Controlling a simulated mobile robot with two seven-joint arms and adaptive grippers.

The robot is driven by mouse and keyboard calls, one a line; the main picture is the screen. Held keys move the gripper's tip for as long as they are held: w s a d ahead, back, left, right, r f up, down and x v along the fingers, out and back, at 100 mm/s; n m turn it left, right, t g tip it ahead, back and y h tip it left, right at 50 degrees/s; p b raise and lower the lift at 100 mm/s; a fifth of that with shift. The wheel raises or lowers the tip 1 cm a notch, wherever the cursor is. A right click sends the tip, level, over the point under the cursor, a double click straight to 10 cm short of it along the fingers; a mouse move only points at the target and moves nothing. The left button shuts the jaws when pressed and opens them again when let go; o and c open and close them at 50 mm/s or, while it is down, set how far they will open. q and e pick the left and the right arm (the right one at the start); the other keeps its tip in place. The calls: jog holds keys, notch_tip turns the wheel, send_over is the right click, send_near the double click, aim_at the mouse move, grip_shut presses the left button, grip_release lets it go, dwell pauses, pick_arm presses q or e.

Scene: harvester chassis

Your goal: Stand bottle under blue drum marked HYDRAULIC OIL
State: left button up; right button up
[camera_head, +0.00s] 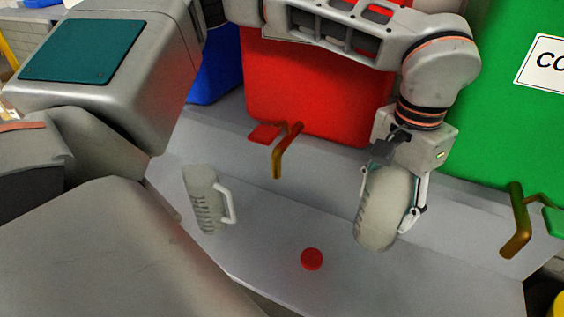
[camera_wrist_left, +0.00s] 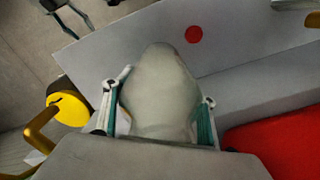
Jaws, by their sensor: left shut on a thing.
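My left gripper (camera_head: 390,210) is shut on a pale grey-white bottle (camera_head: 381,208), with one finger along each side. The bottle is tilted, its lower end over the grey ledge in front of the red and green drums; I cannot tell if it touches. The left wrist view shows the same bottle (camera_wrist_left: 160,95) between the fingers (camera_wrist_left: 158,105). The blue drum (camera_head: 215,76) stands at the back left, mostly hidden by my arm and the red drum. Its label and tap are not visible. My right gripper is not in view.
A red drum (camera_head: 310,98) with a brass tap (camera_head: 285,150) and a green drum (camera_head: 500,110) with a brass tap (camera_head: 516,220) stand behind the ledge (camera_head: 270,215). A yellow object (camera_wrist_left: 70,108) shows in the wrist view.

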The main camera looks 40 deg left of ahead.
pick_arm(q)
jog(key=shift+d, duration=0.1)
notch_tip(320, 180, down, 19)
jog(key=p, duration=0.1)
dwell(0.7)
jog(key=shift+w+f, duration=0.1)
jog(key=shift+f, duration=0.1)
jog(key=o, duration=1.1)
jog(key=shift+o, duration=0.2)
